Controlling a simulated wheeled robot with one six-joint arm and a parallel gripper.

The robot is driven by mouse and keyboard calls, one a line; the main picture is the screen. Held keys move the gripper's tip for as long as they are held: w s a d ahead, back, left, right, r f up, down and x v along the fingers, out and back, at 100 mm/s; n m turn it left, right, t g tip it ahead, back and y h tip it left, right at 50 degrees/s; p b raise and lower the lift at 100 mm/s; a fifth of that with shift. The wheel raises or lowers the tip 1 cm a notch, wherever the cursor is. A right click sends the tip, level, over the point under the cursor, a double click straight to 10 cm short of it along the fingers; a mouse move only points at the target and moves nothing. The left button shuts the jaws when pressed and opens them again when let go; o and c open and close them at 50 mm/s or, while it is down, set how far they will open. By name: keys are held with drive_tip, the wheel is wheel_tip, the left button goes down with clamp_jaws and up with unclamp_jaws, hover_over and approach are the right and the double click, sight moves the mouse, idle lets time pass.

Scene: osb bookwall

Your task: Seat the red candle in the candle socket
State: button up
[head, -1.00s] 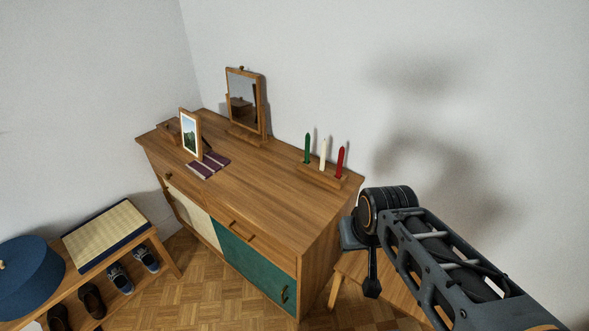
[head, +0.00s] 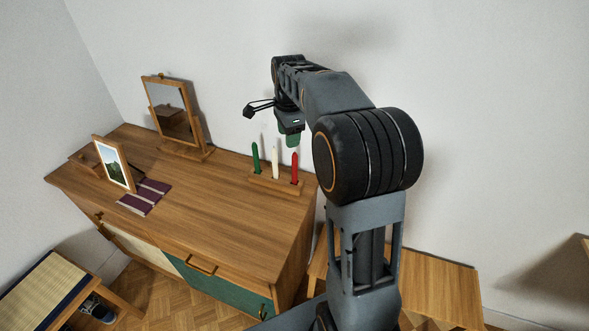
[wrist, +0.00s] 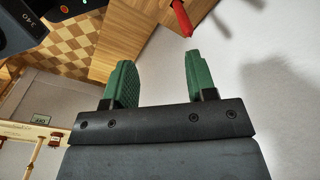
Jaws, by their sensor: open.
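The red candle (head: 295,169) stands at the right end of a wooden candle holder (head: 275,185) on the dresser top. A green candle (head: 256,158) and a cream candle (head: 275,163) stand left of it in the same holder. The red candle's lower end and its socket are too small to judge how deep it sits. My gripper (head: 291,138) hangs just above the candles with green fingers. In the wrist view my gripper (wrist: 158,58) is open and empty. The red candle (wrist: 182,18) shows beyond the fingertips, near the right finger, apart from it.
The dresser top (head: 215,215) is clear in front of the holder. A mirror (head: 172,110), a framed picture (head: 114,163) and dark red books (head: 145,198) stand or lie to the left. The white wall is close behind the holder. A wooden bench (head: 438,290) is at right.

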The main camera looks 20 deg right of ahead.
sight(295, 154)
drive_tip(key=w+d+f+m, duration=0.1)
drive_tip(key=f+m, duration=0.1)
drive_tip(key=f, duration=0.1)
drive_tip(key=w+d+f+m, duration=0.1)
drive_tip(key=w+f+m, duration=0.1)
drive_tip(key=f, duration=0.1)
drive_tip(key=w+d+f+m, duration=0.2)
drive_tip(key=f, duration=0.1)
drive_tip(key=shift+w+g+p, duration=0.15)
drive_tip(key=shift+g+p, duration=0.15)
drive_tip(key=shift+g, duration=0.1)
drive_tip(key=shift+d+f+p, duration=0.1)
drive_tip(key=shift+f+p, duration=0.45)
drive_tip(key=shift+f, duration=2.65)
clamp_jaws()
